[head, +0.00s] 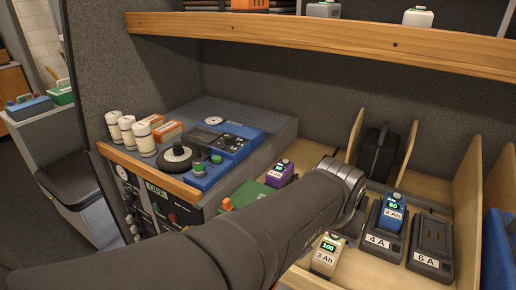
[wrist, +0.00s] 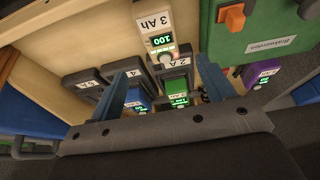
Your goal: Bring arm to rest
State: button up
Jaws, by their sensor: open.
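My arm reaches from the lower left of the head view to the bench. Its end bends downward there, and the fingers are hidden behind the arm. In the wrist view my gripper (wrist: 168,62) is open, with two blue fingers spread wide. A green battery (wrist: 178,96) in the charger marked 2 A (wrist: 181,72) shows between them, with no finger seen gripping it. A blue battery (head: 393,214) stands in the 4 A charger (head: 384,240), right of my wrist. A beige 3 Ah battery (head: 326,258) stands just below the arm.
An empty 6 A charger (head: 431,245) is at the right. A purple battery (head: 280,174) and a green case (head: 248,195) are left of my wrist. Wooden dividers (head: 467,190) stand at the right. A shelf (head: 320,33) crosses above. A blue device (head: 215,150) is at left.

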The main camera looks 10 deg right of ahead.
aim_at(330, 247)
jog(key=shift+f, duration=0.15)
jog(key=x, duration=1.2)
jog(key=shift+f, duration=0.1)
jog(key=shift+r, duration=0.25)
